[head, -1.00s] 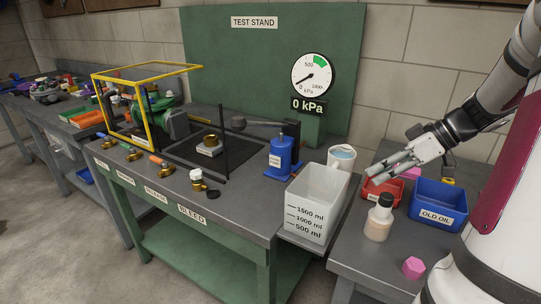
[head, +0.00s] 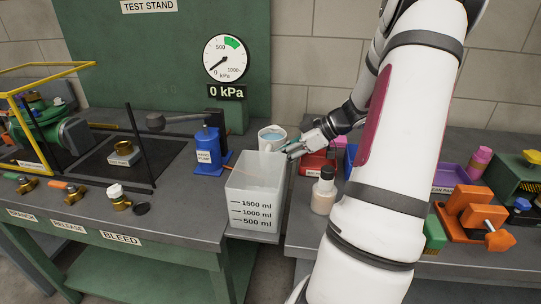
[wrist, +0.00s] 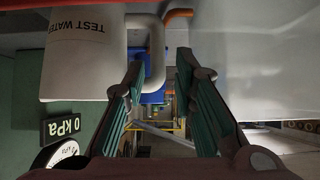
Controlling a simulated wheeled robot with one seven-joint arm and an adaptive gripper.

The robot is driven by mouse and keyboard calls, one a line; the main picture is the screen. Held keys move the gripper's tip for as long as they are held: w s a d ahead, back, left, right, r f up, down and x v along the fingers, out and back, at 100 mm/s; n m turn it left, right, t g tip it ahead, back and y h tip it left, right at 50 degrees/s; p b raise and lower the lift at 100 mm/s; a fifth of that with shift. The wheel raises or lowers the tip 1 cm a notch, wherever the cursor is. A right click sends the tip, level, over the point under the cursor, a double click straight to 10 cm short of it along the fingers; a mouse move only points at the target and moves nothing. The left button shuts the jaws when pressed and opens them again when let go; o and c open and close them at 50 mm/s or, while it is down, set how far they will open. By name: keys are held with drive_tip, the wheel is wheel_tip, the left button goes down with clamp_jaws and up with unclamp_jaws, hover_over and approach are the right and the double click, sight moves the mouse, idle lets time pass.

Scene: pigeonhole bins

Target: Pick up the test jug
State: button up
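The test jug (head: 266,141) is a white jug with bluish water in it, standing behind the clear measuring container in the head view. In the wrist view the jug (wrist: 82,55) is at the upper left, with its "TEST WATER" label upside down. Its grey handle (wrist: 155,62) shows between or just beyond my fingertips. My gripper (head: 291,151) is at the right side of the jug. In the wrist view my gripper (wrist: 160,72) has its two fingers wide apart, with a gap around the handle. Contact with the handle cannot be made out.
The measuring container (head: 256,190) stands close in front of the jug. A blue hand pump (head: 208,152) is to the left. A white-and-tan bottle (head: 324,192) and a red bin (head: 313,164) are to the right. The gauge stand (head: 228,95) rises behind.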

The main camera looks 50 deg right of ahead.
drive_tip(key=shift+x, duration=2.65)
drive_tip(key=shift+d, duration=0.15)
clamp_jaws()
